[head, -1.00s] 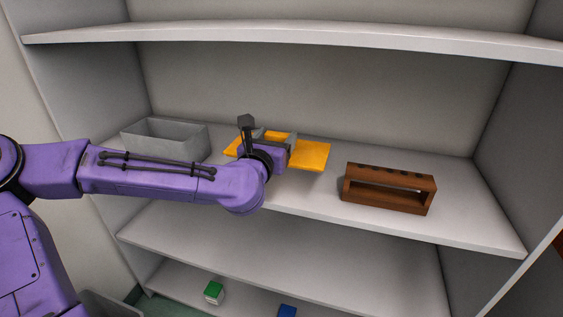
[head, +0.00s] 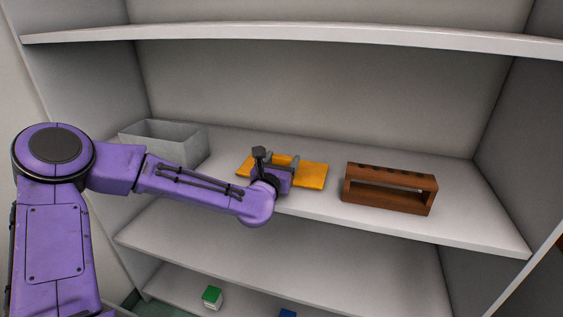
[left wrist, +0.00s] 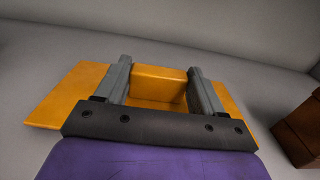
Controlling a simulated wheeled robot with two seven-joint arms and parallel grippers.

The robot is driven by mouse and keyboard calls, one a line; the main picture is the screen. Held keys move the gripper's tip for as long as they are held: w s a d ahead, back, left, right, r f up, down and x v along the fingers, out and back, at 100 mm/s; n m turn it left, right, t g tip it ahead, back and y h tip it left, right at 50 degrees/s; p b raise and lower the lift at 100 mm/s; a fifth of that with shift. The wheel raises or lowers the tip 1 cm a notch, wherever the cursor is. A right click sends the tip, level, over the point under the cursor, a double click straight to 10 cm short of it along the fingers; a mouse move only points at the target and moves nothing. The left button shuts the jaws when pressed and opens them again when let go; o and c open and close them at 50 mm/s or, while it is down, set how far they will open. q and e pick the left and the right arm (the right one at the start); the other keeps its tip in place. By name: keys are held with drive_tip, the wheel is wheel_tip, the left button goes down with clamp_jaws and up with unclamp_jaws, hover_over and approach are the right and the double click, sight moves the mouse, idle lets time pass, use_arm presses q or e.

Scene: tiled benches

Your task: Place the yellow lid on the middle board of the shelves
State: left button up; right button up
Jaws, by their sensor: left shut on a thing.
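The yellow lid (head: 312,176) is a flat orange-yellow plate with a raised block handle. It lies level at the board (head: 240,147) of the shelves that also bears the grey bin and the brown rack. It looks to be on or just above that board; I cannot tell which. My left gripper (head: 282,161) is shut on the lid's handle from the front. In the left wrist view the handle (left wrist: 158,82) sits between the two grey fingers, with the plate (left wrist: 68,95) spreading out on both sides. My right gripper is not in view.
A grey open bin (head: 165,140) stands left of the lid. A brown wooden rack (head: 388,188) stands close on its right. A white upper board (head: 290,38) runs overhead. Below are a lower board (head: 240,240), a green-topped cube (head: 212,297) and a blue one (head: 287,313).

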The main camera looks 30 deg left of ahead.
use_arm(q)
drive_tip(key=o, duration=1.1)
drive_tip(key=shift+f, duration=0.1)
drive_tip(key=shift+r+p, duration=0.25)
drive_tip(key=shift+p, duration=0.05)
drive_tip(key=b+v, duration=0.1)
drive_tip(key=v, duration=0.8)
drive_tip(key=shift+s, duration=0.3)
drive_tip(key=p+v, duration=0.1)
drive_tip(key=p, duration=0.6)
drive_tip(key=shift+s+r+p, duration=0.25)
drive_tip(key=shift+s+p, duration=0.05)
drive_tip(key=shift+s, duration=0.1)
drive_tip(key=shift+s+d+f+p, duration=0.1)
drive_tip(key=shift+s+f+p, duration=0.15)
drive_tip(key=shift+f+p, duration=0.05)
